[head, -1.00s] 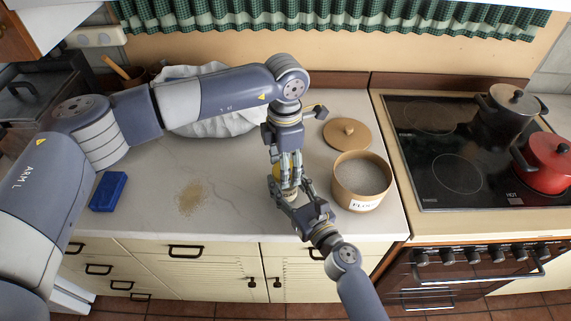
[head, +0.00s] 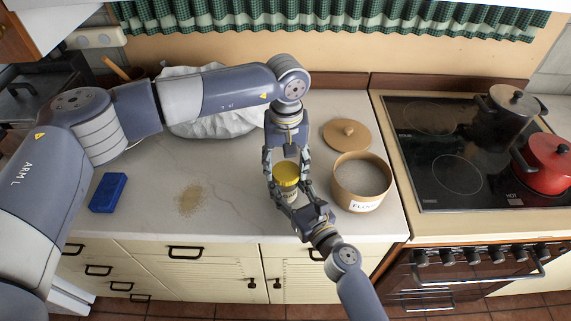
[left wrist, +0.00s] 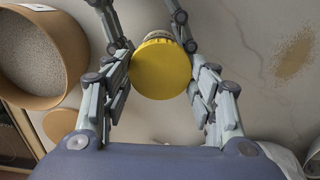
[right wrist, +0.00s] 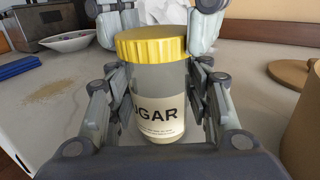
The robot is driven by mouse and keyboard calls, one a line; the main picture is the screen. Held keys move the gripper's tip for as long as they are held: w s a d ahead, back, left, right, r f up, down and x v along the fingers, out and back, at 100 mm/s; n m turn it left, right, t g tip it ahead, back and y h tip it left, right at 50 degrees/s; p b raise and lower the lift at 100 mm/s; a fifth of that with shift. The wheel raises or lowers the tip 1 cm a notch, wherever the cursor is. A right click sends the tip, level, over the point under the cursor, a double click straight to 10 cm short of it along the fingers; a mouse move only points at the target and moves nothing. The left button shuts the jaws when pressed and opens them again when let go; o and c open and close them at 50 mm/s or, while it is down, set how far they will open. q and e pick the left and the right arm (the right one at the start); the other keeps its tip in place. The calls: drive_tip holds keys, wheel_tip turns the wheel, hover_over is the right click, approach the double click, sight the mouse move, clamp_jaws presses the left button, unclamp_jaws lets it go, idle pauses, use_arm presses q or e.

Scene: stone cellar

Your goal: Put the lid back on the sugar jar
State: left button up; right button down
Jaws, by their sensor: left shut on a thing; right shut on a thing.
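The sugar jar (head: 291,195) is clear glass, upright, with a white label reading "GAR" in the right wrist view (right wrist: 157,112). Its yellow lid (head: 286,171) sits level on the jar's mouth, as the right wrist view (right wrist: 150,44) also shows. My left gripper (head: 287,177) reaches down from above and is shut on the lid, fingers on either side of it. In the left wrist view the lid (left wrist: 160,68) lies between those fingers. My right gripper (head: 293,194) comes from the front and is shut around the jar's body. Part of the label is hidden.
An open flour canister (head: 361,196) stands just right of the jar, its wooden lid (head: 347,134) behind it. The stove (head: 455,150) with pots is farther right. A blue sponge (head: 108,192) and spilled brown grains (head: 191,197) lie left. A white crumpled bag (head: 210,125) stands behind.

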use_arm(q)
drive_tip(key=m, duration=0.7)
drive_tip(key=o, duration=0.7)
drive_tip(key=shift+r, duration=2.25)
drive_tip(key=shift+c, duration=0.4)
